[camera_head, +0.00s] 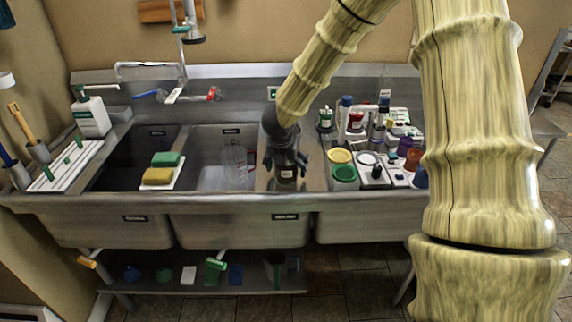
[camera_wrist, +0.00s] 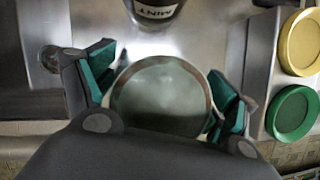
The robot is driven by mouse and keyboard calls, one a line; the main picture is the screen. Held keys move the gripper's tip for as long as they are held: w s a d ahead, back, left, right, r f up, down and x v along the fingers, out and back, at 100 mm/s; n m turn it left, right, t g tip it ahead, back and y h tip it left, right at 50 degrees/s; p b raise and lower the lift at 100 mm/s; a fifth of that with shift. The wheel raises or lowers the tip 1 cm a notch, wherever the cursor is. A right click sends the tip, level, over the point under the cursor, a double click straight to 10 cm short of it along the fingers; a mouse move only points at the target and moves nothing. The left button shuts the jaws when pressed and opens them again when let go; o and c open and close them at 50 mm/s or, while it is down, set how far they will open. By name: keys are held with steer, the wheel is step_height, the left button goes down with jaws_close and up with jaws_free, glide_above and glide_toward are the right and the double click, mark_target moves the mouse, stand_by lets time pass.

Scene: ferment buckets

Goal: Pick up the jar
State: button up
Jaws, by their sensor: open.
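A round jar (camera_wrist: 160,97) with a pale green top and brownish rim sits between my fingers in the wrist view. In the head view a dark jar (camera_head: 287,173) with a pale label shows under my gripper, on the steel divider right of the middle basin. My gripper (camera_head: 286,160) points down over it, its fingers on either side. In the wrist view my gripper (camera_wrist: 162,90) is open, with green pads close to the jar's rim; I cannot tell whether they touch it. A second dark jar (camera_wrist: 156,12) labelled "MINT" stands just beyond, cut off by the frame.
Yellow and green round lids (camera_head: 344,173) lie close on the right, beside a crowded group of bottles and cups (camera_head: 400,140). The sink basin (camera_head: 215,150) opens to the left.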

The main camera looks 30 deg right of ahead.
steer(key=shift+d+f, duration=0.15)
steer(key=shift+f, duration=0.2)
steer(key=shift+c, duration=0.4)
steer(key=c, duration=1)
steer(key=shift+c, duration=0.2)
steer(key=shift+w+r, duration=0.1)
steer(key=shift+r, duration=0.05)
